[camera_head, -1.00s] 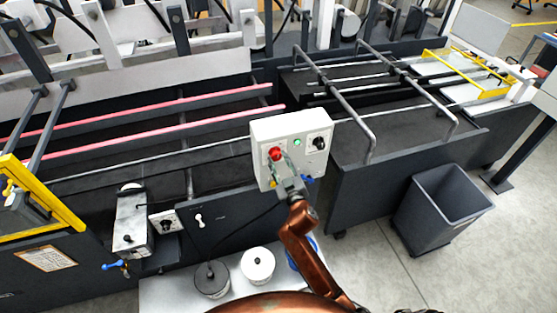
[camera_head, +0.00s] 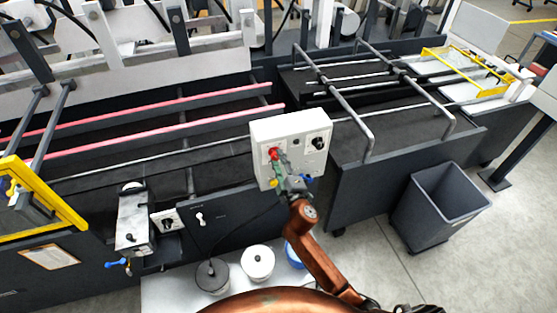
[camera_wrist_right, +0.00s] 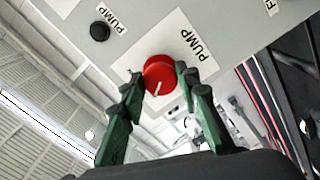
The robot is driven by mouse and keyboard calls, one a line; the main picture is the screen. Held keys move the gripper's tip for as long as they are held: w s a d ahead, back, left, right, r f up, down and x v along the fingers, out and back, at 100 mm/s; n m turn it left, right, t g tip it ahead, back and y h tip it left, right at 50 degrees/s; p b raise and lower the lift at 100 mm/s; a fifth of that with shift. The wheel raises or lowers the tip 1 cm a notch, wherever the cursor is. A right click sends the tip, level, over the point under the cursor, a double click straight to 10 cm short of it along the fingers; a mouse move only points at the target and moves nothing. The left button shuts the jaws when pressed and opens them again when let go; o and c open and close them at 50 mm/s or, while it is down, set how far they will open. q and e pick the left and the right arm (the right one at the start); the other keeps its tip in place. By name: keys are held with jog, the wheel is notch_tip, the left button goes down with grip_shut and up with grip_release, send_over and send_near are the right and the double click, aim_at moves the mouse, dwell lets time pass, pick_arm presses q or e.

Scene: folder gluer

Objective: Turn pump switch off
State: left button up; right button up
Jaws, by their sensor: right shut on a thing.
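The pump switch is a red round knob (camera_wrist_right: 158,74) on a white plate marked PUMP in the right wrist view. A short white pointer line shows on its face. In the head view the red knob (camera_head: 273,152) is on the left of the white control box (camera_head: 290,128). My right gripper (camera_wrist_right: 159,82) has its two green fingers on either side of the knob and is shut on it; it also shows in the head view (camera_head: 277,160). A dark round lamp (camera_wrist_right: 100,31) also labelled PUMP is beside the switch. My left gripper is not in view.
A black knob (camera_head: 318,143) is at the right of the box face. A grey bin (camera_head: 440,207) stands on the floor at right. Lidded pots (camera_head: 257,264) stand on a white surface below the box. Metal rails (camera_head: 345,105) run behind.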

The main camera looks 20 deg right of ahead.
jog(key=shift+n, duration=0.5)
jog(key=o, duration=1.2)
jog(key=shift+c, duration=0.2)
jog(key=s, duration=1.2)
jog(key=shift+d, duration=0.2)
jog(key=shift+f, duration=0.1)
